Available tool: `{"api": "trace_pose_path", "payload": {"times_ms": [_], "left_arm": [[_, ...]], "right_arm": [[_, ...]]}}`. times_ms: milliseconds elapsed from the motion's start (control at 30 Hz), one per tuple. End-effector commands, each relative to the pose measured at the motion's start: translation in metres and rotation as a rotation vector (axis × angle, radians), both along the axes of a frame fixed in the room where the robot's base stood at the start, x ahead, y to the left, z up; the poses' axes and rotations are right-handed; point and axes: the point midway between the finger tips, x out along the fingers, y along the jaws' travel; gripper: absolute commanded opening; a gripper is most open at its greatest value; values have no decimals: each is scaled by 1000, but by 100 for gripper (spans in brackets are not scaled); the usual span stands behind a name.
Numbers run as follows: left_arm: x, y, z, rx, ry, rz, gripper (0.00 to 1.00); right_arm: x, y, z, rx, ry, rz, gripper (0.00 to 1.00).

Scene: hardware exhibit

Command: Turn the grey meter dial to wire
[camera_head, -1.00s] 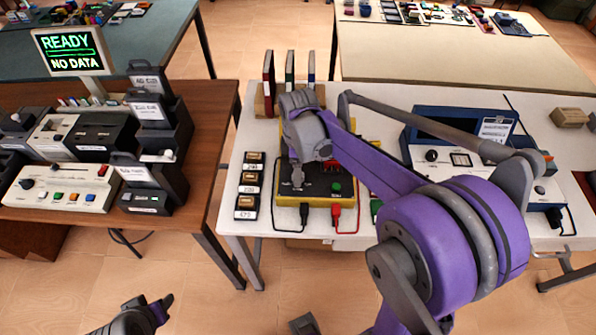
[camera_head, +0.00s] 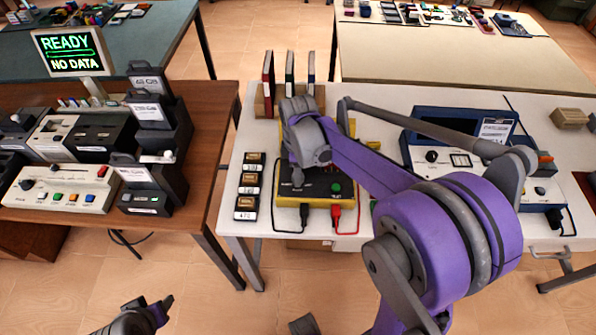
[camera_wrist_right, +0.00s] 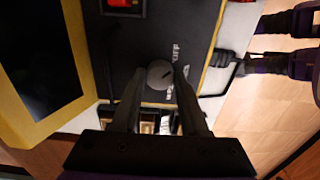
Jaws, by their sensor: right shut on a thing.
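The yellow-edged black meter (camera_head: 318,187) sits on the white table, mostly behind my right arm. Its grey round dial (camera_wrist_right: 160,74) shows in the right wrist view, with a dark mark on it and small white lettering beside it, too blurred to read. My right gripper (camera_wrist_right: 158,82) has one finger on each side of the dial and is shut on it. In the head view this gripper (camera_head: 297,180) points down at the meter's left part, where the arm hides most of the dial. My left gripper (camera_head: 160,308) hangs over the floor at bottom left, its jaws unclear.
A green button (camera_head: 336,188) and black and red leads are at the meter's front. Labelled small blocks (camera_head: 246,207) stand left of it, upright books (camera_head: 289,80) behind. A blue instrument (camera_head: 460,135) is to the right. The brown table (camera_head: 205,200) is to the left.

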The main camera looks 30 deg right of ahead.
Motion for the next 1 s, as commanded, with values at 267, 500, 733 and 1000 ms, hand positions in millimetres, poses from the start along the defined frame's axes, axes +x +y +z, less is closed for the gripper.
{"api": "trace_pose_path", "payload": {"times_ms": [267, 500, 733, 1000], "left_arm": [[0, 0, -1, 0, 1, 0, 50], [-1, 0, -5, 0, 2, 0, 50], [-2, 0, -8, 0, 4, 0, 50], [-3, 0, -12, 0, 5, 0, 50]], "right_arm": [[0, 0, 0, 0, 0, -53, 0], [0, 0, 0, 0, 0, -208, 0], [0, 0, 0, 0, 0, -422, 0], [0, 0, 0, -1, -1, -678, 0]]}}
